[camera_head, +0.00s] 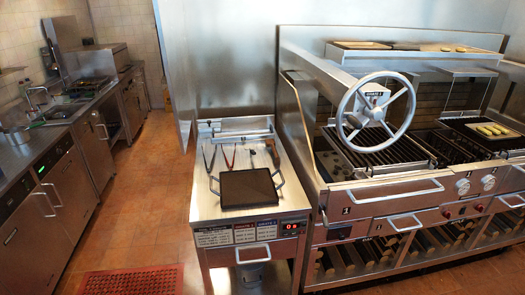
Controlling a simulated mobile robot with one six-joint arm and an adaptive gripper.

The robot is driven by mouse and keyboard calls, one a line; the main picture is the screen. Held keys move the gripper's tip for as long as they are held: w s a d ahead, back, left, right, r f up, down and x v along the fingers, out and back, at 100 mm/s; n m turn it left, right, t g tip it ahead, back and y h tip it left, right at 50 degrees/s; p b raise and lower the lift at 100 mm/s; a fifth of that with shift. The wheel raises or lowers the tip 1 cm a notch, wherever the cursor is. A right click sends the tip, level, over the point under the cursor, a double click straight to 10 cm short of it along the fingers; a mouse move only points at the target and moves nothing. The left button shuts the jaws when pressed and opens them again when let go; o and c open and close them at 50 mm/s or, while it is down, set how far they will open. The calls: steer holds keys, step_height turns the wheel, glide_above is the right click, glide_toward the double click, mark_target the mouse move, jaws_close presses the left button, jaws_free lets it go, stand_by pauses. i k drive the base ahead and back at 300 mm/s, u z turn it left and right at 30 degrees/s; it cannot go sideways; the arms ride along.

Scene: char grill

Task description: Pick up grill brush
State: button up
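Several slim tools lie at the back of the steel side table (200,205) in the middle of the view. A dark tool (272,150) at the right end of this row may be the grill brush, but it is too small to be sure. Its front end is close to the black tray with side handles (248,188). My gripper is not in view.
A char grill with a large steel handwheel (376,107) stands right of the table. Bar handles (395,192) stick out from its front. A counter with sinks (70,113) runs along the left wall. The tiled floor between is open, with a red mat (130,281) at the front.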

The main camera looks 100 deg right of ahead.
mark_target(273, 151)
steer(key=z, duration=0.1)
steer(key=i, duration=0.95)
steer(key=z, duration=3.9)
